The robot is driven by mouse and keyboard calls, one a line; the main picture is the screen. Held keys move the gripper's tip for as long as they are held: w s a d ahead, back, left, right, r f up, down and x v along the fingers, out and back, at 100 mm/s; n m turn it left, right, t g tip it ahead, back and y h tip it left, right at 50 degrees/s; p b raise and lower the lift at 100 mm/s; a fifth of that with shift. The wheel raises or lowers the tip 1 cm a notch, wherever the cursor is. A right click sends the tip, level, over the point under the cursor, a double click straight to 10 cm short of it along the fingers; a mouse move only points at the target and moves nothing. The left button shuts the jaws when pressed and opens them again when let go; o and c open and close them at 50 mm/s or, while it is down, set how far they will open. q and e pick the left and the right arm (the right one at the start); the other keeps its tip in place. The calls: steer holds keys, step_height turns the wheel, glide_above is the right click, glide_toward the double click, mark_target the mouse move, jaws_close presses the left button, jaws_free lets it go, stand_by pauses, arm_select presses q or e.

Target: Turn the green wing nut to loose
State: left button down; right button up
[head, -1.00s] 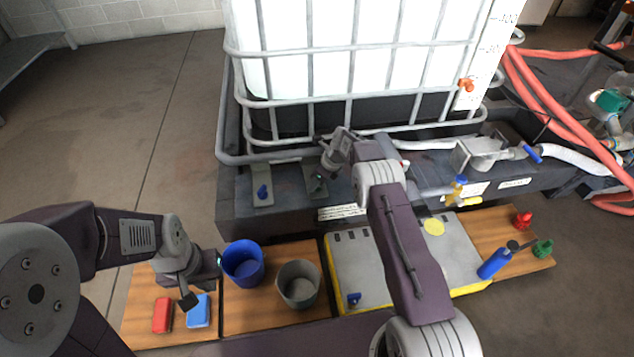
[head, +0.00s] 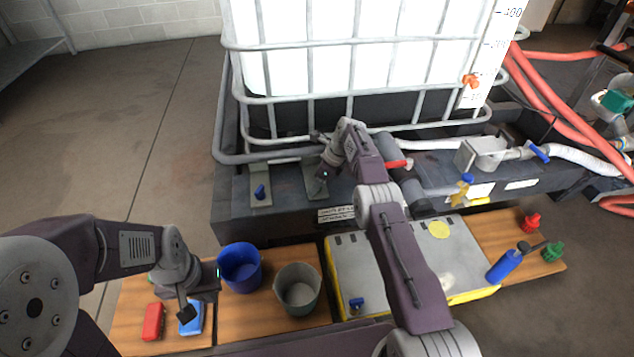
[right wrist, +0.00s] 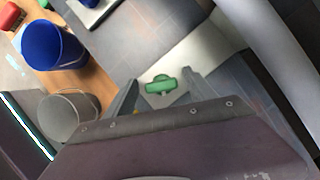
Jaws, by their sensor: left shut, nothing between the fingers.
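The green wing nut (right wrist: 160,85) sits on a pale metal plate (right wrist: 190,55) in the right wrist view. My right gripper (right wrist: 160,92) is open, with one grey finger to each side of the nut. The nut appears between the fingertips, and I see no clear contact. In the head view my right gripper (head: 322,182) is at the middle plate on the dark tank base, and the green nut is hidden or too small to make out. My left gripper (head: 186,313) is shut and empty, pointing down over the blue block (head: 193,320).
A blue knob (head: 260,192) stands on the neighbouring plate. Below are a blue bucket (head: 239,267), a grey bucket (head: 298,290), a red block (head: 152,322) and a yellow-edged case (head: 345,268). The caged white tank (head: 350,50) rises behind. Clear floor lies left.

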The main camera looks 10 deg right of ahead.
steer(key=shift+r, duration=0.1)
steer(key=shift+d+r+p, duration=0.25)
steer(key=shift+r+p, duration=0.1)
steer(key=shift+r, duration=0.25)
steer(key=p+v, duration=0.5)
steer(key=v, duration=0.2)
steer(key=shift+s+d+r+p, duration=0.15)
steer(key=shift+s+r+p, duration=0.1)
steer(key=shift+p, duration=0.1)
steer(key=shift+r, duration=0.1)
